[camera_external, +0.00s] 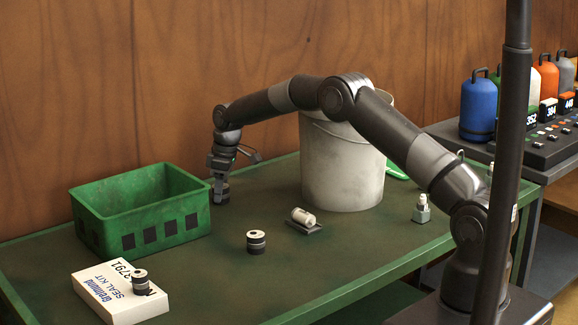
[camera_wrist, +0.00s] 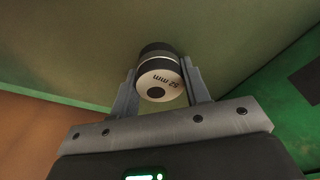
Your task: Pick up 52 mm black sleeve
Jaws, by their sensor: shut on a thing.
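The 52 mm black sleeve (camera_wrist: 158,74) is between the two fingers of my gripper (camera_wrist: 161,97) in the wrist view. Its pale end face carries the text "52 mm" and a dark round hole; its side is black with a pale band. In the external view my gripper (camera_external: 219,182) points down at the right side of the green crate, shut on this sleeve (camera_external: 220,193). The sleeve is at or very near the green table top; I cannot tell whether it touches.
A green crate (camera_external: 158,222) stands just left of my gripper. A similar sleeve (camera_external: 256,242) stands mid-table, another (camera_external: 140,281) on the white seal kit box (camera_external: 108,291). A white cylinder lies on a small holder (camera_external: 304,220). A large pale bucket (camera_external: 342,165) stands right.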

